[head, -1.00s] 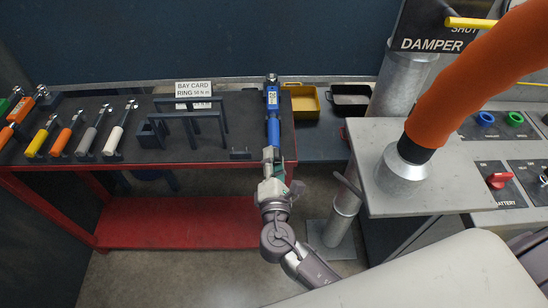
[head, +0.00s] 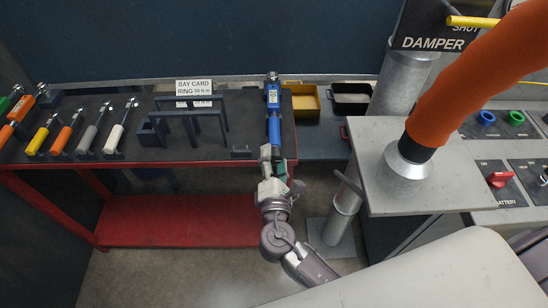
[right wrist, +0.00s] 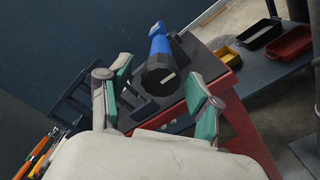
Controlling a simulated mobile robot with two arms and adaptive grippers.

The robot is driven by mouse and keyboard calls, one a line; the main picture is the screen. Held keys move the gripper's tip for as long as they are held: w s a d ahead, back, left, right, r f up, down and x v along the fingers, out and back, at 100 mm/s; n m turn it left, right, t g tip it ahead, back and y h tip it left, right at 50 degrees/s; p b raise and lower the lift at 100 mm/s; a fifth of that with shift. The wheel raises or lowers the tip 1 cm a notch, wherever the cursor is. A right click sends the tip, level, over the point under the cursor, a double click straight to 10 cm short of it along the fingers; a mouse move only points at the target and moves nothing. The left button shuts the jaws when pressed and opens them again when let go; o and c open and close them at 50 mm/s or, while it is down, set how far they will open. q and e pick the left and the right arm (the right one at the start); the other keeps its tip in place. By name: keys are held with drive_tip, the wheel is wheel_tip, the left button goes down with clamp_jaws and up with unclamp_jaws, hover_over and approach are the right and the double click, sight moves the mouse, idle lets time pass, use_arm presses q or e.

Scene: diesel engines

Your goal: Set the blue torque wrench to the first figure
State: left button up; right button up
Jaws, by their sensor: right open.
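The blue torque wrench (head: 273,110) lies at the right end of the dark bench top, its handle end towards me and its head at the back. A pale display shows on it, too small to read. My right gripper (head: 274,166) is just in front of the handle end. In the right wrist view the gripper (right wrist: 160,90) is open, its green-padded fingers apart on both sides of the wrench's dark end cap (right wrist: 158,78), not closed on it. A white bay card (head: 194,88) reads "BAY CARD RING" with a small N m figure. My left gripper is not in view.
Several coloured wrenches (head: 89,138) lie in a row on the left of the bench. Dark frame stands (head: 205,119) are in the middle. A yellow tray (head: 305,101) and a black tray (head: 350,98) sit right. A grey plate with an orange hose (head: 450,90) stands at right.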

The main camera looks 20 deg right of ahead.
drive_tip(key=v, duration=1.1)
drive_tip(key=shift+s, duration=0.35)
drive_tip(key=shift+a, duration=0.15)
drive_tip(key=s+d+f+m+g+y, duration=0.1)
drive_tip(key=s+d+f+m+g, duration=0.15)
drive_tip(key=f, duration=0.85)
drive_tip(key=s+d+f+m+g+y, duration=0.1)
drive_tip(key=s+f+g, duration=0.25)
drive_tip(key=f, duration=0.85)
drive_tip(key=s+d+f+m+g+y, duration=0.15)
drive_tip(key=f+g, duration=0.25)
drive_tip(key=f, duration=0.7)
drive_tip(key=s+d+f+m+g, duration=0.3)
drive_tip(key=s+f+m, duration=0.4)
drive_tip(key=s, duration=0.4)
drive_tip(key=s+d+f+m+g+y, duration=0.1)
drive_tip(key=s+d+f+m+g, duration=0.2)
drive_tip(key=s+f+m, duration=0.4)
drive_tip(key=s+d+f, duration=0.1)
drive_tip(key=s, duration=0.3)
drive_tip(key=shift+s+d+f, duration=0.3)
drive_tip(key=shift+s+f, duration=0.05)
drive_tip(key=shift+s, duration=0.05)
drive_tip(key=shift+y, duration=0.25)
